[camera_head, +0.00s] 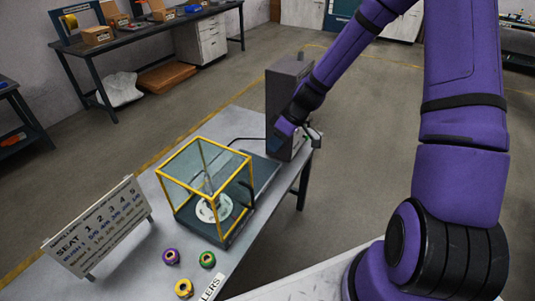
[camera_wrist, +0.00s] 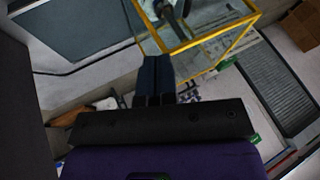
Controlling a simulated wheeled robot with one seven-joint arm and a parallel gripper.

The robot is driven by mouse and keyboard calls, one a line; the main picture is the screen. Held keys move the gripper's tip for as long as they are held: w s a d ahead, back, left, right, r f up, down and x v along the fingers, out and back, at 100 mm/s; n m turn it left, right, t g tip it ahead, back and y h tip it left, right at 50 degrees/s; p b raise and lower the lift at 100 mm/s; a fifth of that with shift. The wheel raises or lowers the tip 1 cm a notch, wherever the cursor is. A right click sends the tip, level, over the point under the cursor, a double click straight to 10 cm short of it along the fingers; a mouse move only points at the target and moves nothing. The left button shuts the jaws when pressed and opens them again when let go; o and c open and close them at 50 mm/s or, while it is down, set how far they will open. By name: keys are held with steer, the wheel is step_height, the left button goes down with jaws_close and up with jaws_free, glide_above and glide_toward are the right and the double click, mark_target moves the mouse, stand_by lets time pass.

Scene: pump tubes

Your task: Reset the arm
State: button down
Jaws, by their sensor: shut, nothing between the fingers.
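My purple arm reaches down from the top right in the head view. My gripper (camera_head: 276,143) is over the far part of the table, in front of a tall dark grey cabinet (camera_head: 287,72) and to the right of the yellow-framed clear box (camera_head: 206,185). In the wrist view my gripper (camera_wrist: 153,63) has its two dark fingers together, with nothing between them. The yellow frame also shows there (camera_wrist: 213,38), just beyond the fingers. Inside the box is a white round disc (camera_head: 214,208). I cannot tell how far the fingertips are from the cabinet.
A purple roller (camera_head: 171,257), a green roller (camera_head: 207,260) and a yellow roller (camera_head: 184,288) lie at the table's near end. A seat chart board (camera_head: 98,227) stands at the left. A workbench (camera_head: 150,35) with boxes is at the back. Open floor lies right of the table.

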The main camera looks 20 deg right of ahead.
steer(key=s+d+r+m+t+h, duration=0.1)
steer(key=s+r+h, duration=0.1)
steer(key=s+r, duration=0.35)
steer(key=s+d+r+m+h, duration=0.1)
steer(key=s+r+h, duration=0.1)
steer(key=r, duration=0.7)
steer(key=s+r+m+t+h, duration=0.1)
steer(key=s+r+m+h, duration=0.15)
steer(key=r, duration=0.55)
steer(key=s+d+r+m+t, duration=0.1)
steer(key=s+r+m, duration=0.1)
steer(key=s+r, duration=0.3)
steer(key=s+d+r+m+t, duration=0.2)
steer(key=s+r, duration=0.3)
steer(key=s, duration=0.7)
steer(key=shift+r, duration=0.15)
